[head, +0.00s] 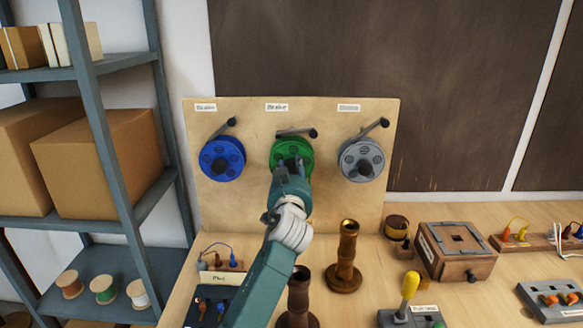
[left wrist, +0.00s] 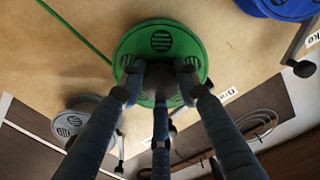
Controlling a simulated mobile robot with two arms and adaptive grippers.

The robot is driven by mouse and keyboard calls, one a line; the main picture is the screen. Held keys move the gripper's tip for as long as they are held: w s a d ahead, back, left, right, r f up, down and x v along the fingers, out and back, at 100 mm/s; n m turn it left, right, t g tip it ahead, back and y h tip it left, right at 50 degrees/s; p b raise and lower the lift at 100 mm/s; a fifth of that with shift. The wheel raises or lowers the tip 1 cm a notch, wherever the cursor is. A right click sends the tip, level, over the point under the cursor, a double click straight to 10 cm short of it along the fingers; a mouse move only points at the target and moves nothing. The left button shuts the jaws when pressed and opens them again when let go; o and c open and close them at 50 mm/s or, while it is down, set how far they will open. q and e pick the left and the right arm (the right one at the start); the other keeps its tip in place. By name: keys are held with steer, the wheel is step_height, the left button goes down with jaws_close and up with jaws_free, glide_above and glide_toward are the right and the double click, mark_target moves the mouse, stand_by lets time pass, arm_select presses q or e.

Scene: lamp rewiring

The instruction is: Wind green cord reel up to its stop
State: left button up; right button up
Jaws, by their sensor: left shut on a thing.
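The green cord reel (head: 281,150) is the middle of three reels on an upright wooden board. In the left wrist view its green disc (left wrist: 160,34) has a dark hub, and a green cord (left wrist: 75,33) runs off to the upper left. My left gripper (head: 292,172) is in front of the green reel and hides its lower middle. In the left wrist view its fingers (left wrist: 162,82) are closed around the dark hub knob. A dark-tipped lever (head: 297,132) sits at the top of this reel. My right gripper is not in view.
The blue reel (head: 222,158) is to the left and the grey reel (head: 361,160) to the right, each with a lever above. Brown turned posts (head: 346,257) and a wooden box (head: 457,251) stand on the bench. A shelf (head: 120,150) is at the left.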

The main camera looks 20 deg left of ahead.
arm_select(q)
steer(key=m+p, duration=0.2)
steer(key=m, duration=0.4)
steer(key=m+p, duration=0.3)
steer(key=m, duration=0.2)
steer(key=shift+r+m, duration=0.1)
steer(key=shift+m, duration=0.3)
steer(key=m+p, duration=0.3)
steer(key=m, duration=0.3)
steer(key=shift+p, duration=0.35)
steer(key=m+p, duration=0.3)
steer(key=m, duration=0.2)
steer(key=shift+m, duration=0.4)
steer(key=m+p, duration=0.2)
steer(key=m, duration=0.1)
steer(key=shift+m, duration=0.4)
steer(key=m+p, duration=0.1)
steer(key=m, duration=0.1)
steer(key=shift+m, duration=0.3)
steer(key=m, duration=1.1)
steer(key=shift+f, duration=0.2)
steer(key=shift+o, duration=0.2)
steer(key=shift+m, duration=0.4)
